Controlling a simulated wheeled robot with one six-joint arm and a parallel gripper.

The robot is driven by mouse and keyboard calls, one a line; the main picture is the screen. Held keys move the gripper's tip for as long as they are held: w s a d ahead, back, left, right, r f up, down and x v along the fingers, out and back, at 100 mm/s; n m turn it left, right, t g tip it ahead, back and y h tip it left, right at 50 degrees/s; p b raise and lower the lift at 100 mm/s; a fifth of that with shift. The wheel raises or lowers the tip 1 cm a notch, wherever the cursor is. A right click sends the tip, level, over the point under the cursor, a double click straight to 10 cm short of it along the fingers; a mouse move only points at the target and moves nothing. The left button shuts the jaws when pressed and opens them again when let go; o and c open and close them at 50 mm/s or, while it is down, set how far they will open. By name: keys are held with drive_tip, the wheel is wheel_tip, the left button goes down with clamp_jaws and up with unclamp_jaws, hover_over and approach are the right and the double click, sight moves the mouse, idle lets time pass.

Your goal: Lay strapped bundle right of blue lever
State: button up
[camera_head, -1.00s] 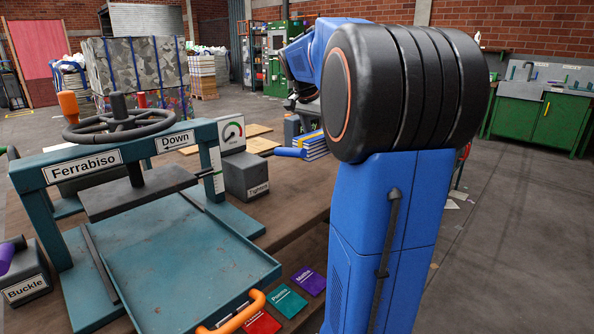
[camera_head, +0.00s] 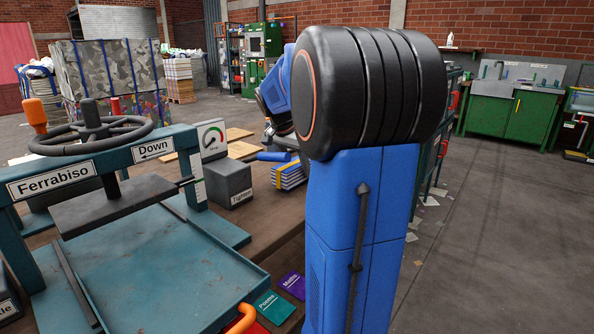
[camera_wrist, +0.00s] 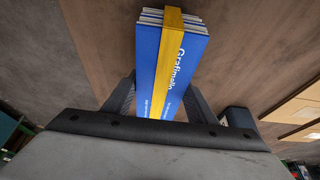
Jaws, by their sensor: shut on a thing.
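The strapped bundle (camera_head: 288,177), a stack of blue-covered books with a yellow strap, shows beside the arm in the head view, just below and right of the blue lever (camera_head: 273,156). I cannot tell whether the bundle touches the tabletop. In the head view my arm hides the fingers.
The teal press (camera_head: 150,270) labelled "Ferrabiso", with a handwheel (camera_head: 92,135), stands at left. Teal and purple cards (camera_head: 291,284) lie at the table's front. A gauge (camera_head: 209,139) and flat boards (camera_head: 238,150) lie behind the block.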

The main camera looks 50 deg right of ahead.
drive_tip(key=shift+f, duration=0.55)
drive_tip(key=o, duration=1.5)
drive_tip(key=shift+f, duration=0.1)
drive_tip(key=shift+c, duration=0.2)
drive_tip(key=v, duration=1.2)
